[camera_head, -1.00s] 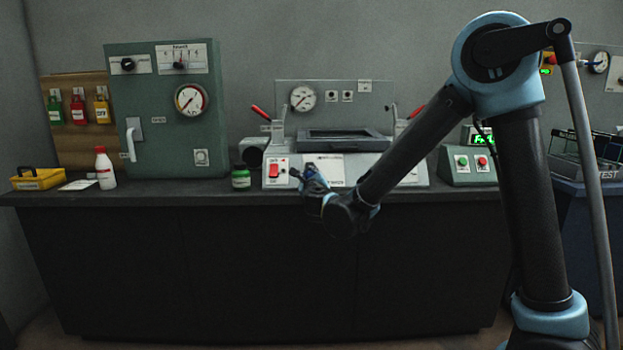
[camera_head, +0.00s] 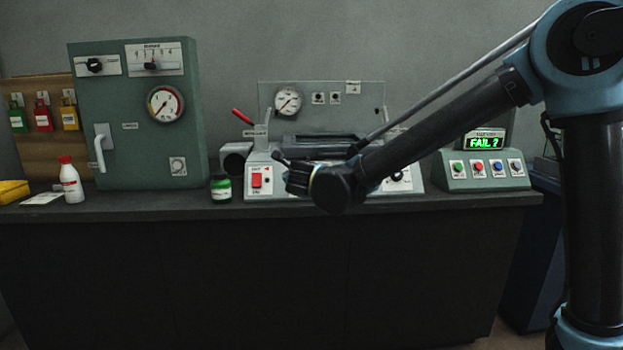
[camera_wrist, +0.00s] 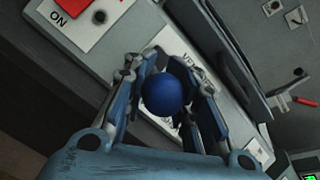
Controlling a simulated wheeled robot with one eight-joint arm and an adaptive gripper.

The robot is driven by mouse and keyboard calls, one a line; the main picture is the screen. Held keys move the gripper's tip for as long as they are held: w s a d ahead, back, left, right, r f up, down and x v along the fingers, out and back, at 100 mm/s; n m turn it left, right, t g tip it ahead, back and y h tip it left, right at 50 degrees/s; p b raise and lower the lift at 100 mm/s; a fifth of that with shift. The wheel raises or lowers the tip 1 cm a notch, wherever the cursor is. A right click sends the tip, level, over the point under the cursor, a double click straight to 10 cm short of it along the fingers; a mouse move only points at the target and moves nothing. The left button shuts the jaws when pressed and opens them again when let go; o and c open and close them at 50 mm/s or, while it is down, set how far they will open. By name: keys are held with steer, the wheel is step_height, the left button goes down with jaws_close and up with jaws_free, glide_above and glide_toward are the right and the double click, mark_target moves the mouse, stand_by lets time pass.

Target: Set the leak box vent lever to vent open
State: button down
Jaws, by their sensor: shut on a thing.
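The leak box (camera_head: 256,163) is a pale grey case on the bench, with a clamp frame on top. In the wrist view a round blue knob (camera_wrist: 163,95) sits between my fingers, in front of a white label (camera_wrist: 184,62) partly reading "VENT". I take the knob to be the end of the vent lever; its shaft is hidden behind it. My gripper (camera_wrist: 165,92) is shut on the knob. In the head view my gripper (camera_head: 298,178) is at the box's front, covering the lever and its label, so the lever's position cannot be read.
A red switch (camera_head: 256,181) is on the box front, left of my gripper. A green jar (camera_head: 221,188) stands to its left. A red-handled clamp (camera_head: 243,117) rises behind. A button panel (camera_head: 485,170) with a "FAIL ?" display (camera_head: 484,142) stands right.

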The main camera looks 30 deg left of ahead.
steer(key=shift+w+a+r, duration=0.2)
steer(key=shift+a+r, duration=0.2)
steer(key=shift+r, duration=0.35)
steer(key=shift+w+a+r, duration=0.25)
steer(key=shift+w+r, duration=0.25)
steer(key=shift+w, duration=0.2)
steer(key=shift+w+a+r, duration=0.25)
steer(key=shift+w+r, duration=0.25)
steer(key=shift+w, duration=0.2)
steer(key=shift+d+f, duration=0.1)
steer(key=c, duration=1.2)
jaws_free()
steer(key=shift+w+d, duration=0.1)
steer(key=shift+s+a, duration=0.2)
steer(key=shift+s, duration=0.1)
steer(key=shift+s+d, duration=0.2)
steer(key=v, duration=1.1)
steer(key=shift+s+d, duration=0.1)
steer(key=shift+d, duration=0.05)
